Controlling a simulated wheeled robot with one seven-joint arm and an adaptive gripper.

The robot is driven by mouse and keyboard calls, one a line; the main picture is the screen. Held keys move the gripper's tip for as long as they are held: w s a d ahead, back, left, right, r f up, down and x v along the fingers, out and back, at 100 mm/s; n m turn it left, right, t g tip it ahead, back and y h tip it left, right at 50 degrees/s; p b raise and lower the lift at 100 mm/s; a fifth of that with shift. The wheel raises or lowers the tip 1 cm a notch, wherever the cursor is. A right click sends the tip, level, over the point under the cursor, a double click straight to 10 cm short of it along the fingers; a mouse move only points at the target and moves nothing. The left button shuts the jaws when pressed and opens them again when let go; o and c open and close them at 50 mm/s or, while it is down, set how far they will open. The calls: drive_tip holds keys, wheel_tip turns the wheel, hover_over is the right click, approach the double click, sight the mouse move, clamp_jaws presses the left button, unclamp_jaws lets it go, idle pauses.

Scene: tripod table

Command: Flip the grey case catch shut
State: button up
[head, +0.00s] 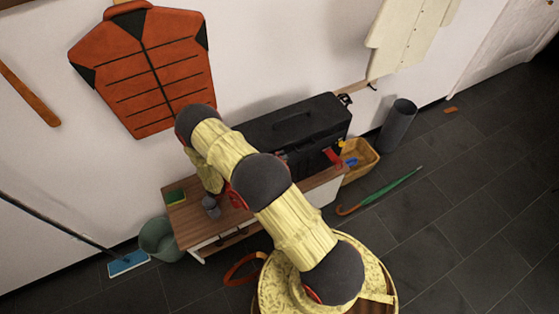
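A large dark case (318,112) with a handle on its lid stands at the back of a wooden-topped bench (180,228) against the wall. A small red part (333,157) shows at the front right of the case; I cannot tell what it is. I cannot make out the grey catch; my arm covers much of the case's front left. My yellow arm reaches over the bench, and its far end bends down left of the case. My gripper does not show clearly; the arm hides it.
A grey cup (210,207) and a green-yellow sponge (176,196) are on the bench's left end. A green bucket (158,240) stands on the floor at left. A yellow crate (367,163), grey bin (398,120) and green umbrella (385,189) are at right.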

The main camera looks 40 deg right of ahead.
drive_tip(key=v, duration=1.2)
drive_tip(key=shift+f, duration=0.1)
idle(0.4)
